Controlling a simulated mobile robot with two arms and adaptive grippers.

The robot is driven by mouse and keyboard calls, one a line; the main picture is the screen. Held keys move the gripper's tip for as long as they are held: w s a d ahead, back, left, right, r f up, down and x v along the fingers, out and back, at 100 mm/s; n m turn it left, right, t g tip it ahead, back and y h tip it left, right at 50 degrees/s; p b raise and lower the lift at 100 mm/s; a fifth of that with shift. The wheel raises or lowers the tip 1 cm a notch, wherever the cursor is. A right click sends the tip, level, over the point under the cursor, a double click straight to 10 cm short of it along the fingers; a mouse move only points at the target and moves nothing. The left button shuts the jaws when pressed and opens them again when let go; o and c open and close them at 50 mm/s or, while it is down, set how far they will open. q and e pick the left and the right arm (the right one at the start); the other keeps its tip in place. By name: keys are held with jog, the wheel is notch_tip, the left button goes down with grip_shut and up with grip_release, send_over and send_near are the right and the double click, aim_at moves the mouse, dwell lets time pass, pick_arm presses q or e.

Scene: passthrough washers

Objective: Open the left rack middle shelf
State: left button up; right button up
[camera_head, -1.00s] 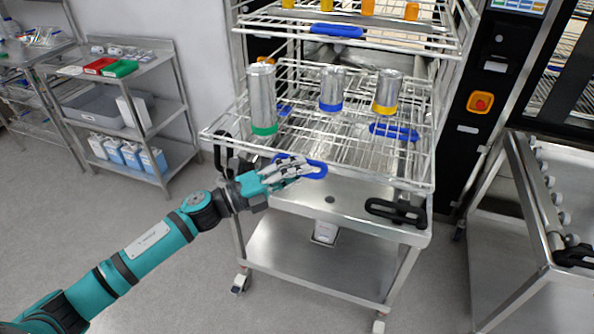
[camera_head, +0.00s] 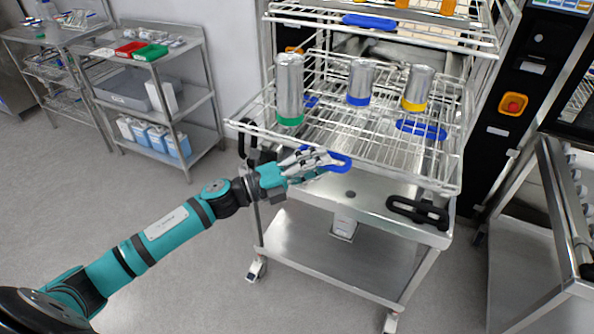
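A wire rack stands in the washer opening, with its middle shelf (camera_head: 395,160) pulled out over a steel trolley (camera_head: 300,245). The shelf carries three metal canisters: one with a green band (camera_head: 289,88), one with a blue band (camera_head: 361,82) and one with a yellow band (camera_head: 417,88). A blue oval handle (camera_head: 335,161) sits at the shelf's front edge. My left gripper (camera_head: 318,162) is at this handle, with its fingers overlapping it. Whether the fingers are closed around it is not clear. My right gripper is not in view.
An upper shelf with a blue handle (camera_head: 369,21) holds orange-yellow items above. A second trolley (camera_head: 545,245) stands at right. A side shelf unit (camera_head: 165,90) with red and green trays stands at left. The floor between is clear.

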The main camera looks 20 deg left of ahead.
pick_arm(q)
jog(key=v, duration=1.1)
